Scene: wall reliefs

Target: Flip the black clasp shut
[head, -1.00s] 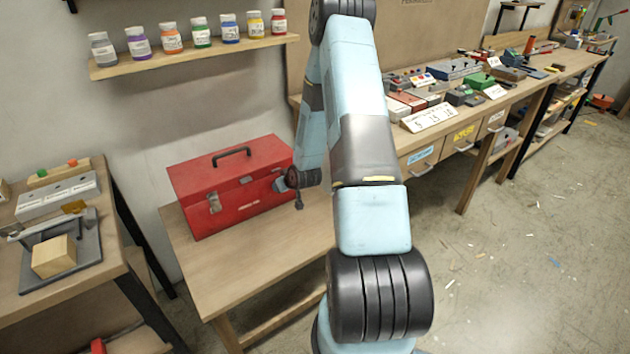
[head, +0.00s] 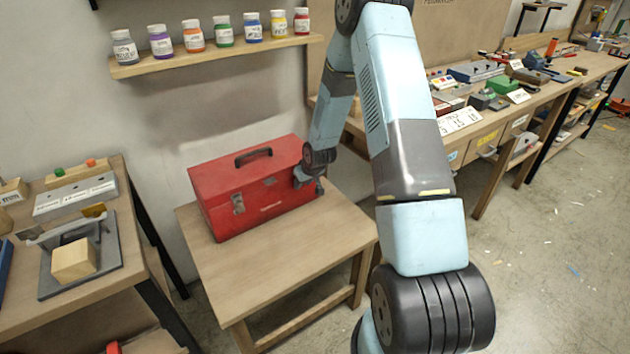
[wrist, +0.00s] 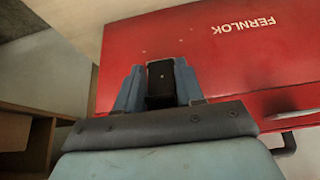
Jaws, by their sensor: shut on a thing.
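A red toolbox (head: 240,185) stands on a small wooden table, its lid down and its black carry handle (head: 253,156) on top. A silver latch (head: 238,204) shows on the left of its front. My gripper (head: 300,180) is at the right end of the box front and hides what lies behind it. In the wrist view, the red box (wrist: 215,55) fills the upper right, with white FERNLOK lettering. My gripper (wrist: 160,70) has its blue fingers shut on a black block-like piece, the black clasp (wrist: 161,88). I cannot tell the clasp's angle to the box.
The small wooden table (head: 300,262) has bare top in front of the box. A shelf (head: 215,55) with paint jars hangs above it. A left bench (head: 90,290) holds a wood block (head: 73,261). A long workbench (head: 520,110) with tools stands at the right.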

